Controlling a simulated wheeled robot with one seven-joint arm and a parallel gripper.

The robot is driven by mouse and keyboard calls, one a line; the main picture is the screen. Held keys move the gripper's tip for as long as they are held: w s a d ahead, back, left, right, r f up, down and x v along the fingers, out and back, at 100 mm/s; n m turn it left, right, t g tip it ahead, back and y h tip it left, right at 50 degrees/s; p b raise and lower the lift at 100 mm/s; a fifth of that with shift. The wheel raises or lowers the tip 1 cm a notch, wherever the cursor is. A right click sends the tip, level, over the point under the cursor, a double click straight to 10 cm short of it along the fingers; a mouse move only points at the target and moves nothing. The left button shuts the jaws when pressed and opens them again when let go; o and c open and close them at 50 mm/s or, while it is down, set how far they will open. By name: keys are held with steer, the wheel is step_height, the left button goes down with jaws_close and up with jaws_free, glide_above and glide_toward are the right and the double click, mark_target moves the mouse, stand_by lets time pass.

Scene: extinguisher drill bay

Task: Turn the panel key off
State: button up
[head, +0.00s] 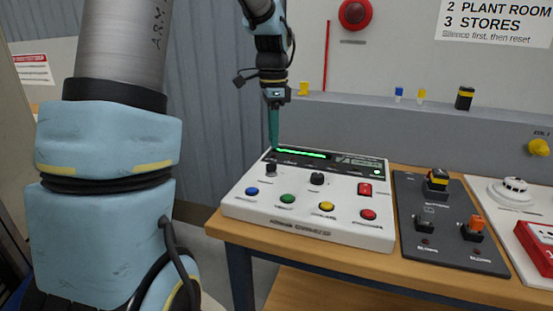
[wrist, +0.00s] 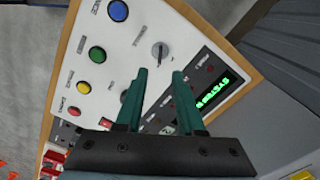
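The white control panel (head: 310,228) lies on a wooden bench, with a lit green display strip along its back. The panel key (head: 271,169) is the small dark switch at the panel's left, behind the blue button. In the wrist view the key (wrist: 160,50) shows as a round grey switch with a narrow grip, just beyond my fingertips. My gripper (head: 274,146) points down above the panel's back left, near the key and apart from it. In the wrist view my gripper (wrist: 159,74) is open, with nothing between its two teal fingers.
A black knob (head: 316,179) stands right of the key, partly behind a finger in the wrist view. Blue (head: 252,191), green, yellow and red buttons line the panel's front. A dark switch board (head: 440,245) lies to the right. A grey ledge (head: 400,130) rises behind.

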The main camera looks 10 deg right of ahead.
mark_target(271, 169)
step_height(271, 169, down, 7)
steer(key=shift+f+p, duration=0.2)
steer(key=shift+p, duration=0.25)
steer(key=shift+c, duration=0.3)
jaws_close()
